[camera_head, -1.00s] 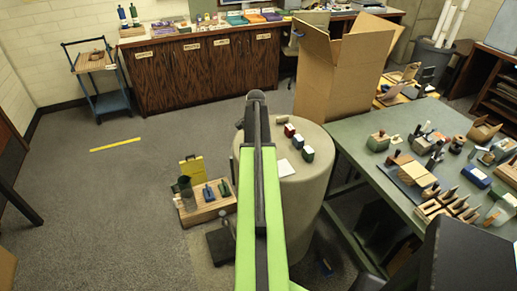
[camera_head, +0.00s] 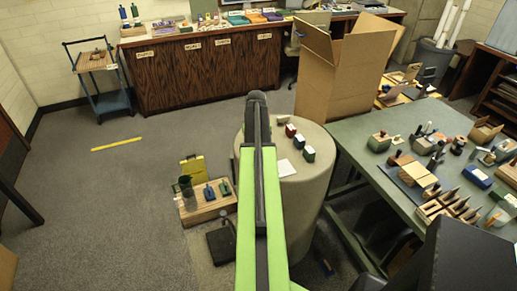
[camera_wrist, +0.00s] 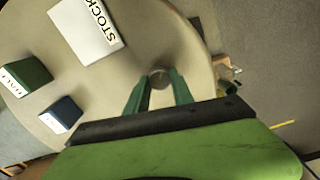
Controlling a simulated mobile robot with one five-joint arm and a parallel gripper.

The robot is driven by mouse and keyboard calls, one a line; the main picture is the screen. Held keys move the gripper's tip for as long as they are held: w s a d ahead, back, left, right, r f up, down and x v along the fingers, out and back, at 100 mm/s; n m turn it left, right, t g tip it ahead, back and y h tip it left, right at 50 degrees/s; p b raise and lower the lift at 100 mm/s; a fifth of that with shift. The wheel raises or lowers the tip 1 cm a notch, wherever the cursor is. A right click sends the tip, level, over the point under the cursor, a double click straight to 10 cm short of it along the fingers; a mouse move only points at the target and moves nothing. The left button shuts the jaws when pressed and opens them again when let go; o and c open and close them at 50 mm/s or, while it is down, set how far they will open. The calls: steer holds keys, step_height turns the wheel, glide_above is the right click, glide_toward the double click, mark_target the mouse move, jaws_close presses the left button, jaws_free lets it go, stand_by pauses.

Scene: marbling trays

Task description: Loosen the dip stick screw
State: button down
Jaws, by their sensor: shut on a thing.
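My gripper (camera_wrist: 159,84) shows in the wrist view with its two green fingers on either side of a small round grey knob (camera_wrist: 158,77), which looks like the dip stick screw. The fingers are shut on it, near the edge of the round pale tabletop (camera_wrist: 120,75). The stick below the knob cannot be made out. In the head view my green arm hides the gripper and the screw.
A white STOCK card (camera_wrist: 85,35), a green block (camera_wrist: 25,75) and a blue block (camera_wrist: 61,115) lie left of my gripper. A green worktable (camera_head: 365,145) stands to the right.

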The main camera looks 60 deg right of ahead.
steer(key=n, duration=0.6)
steer(key=shift+s+a, duration=0.1)
steer(key=shift+s, duration=0.05)
steer(key=n, duration=0.6)
steer(key=shift+n, duration=0.4)
steer(key=n, duration=0.6)
steer(key=shift+s, duration=0.1)
steer(key=n, duration=0.6)
steer(key=shift+n, duration=0.3)
steer(key=c, duration=1.1)
jaws_free()
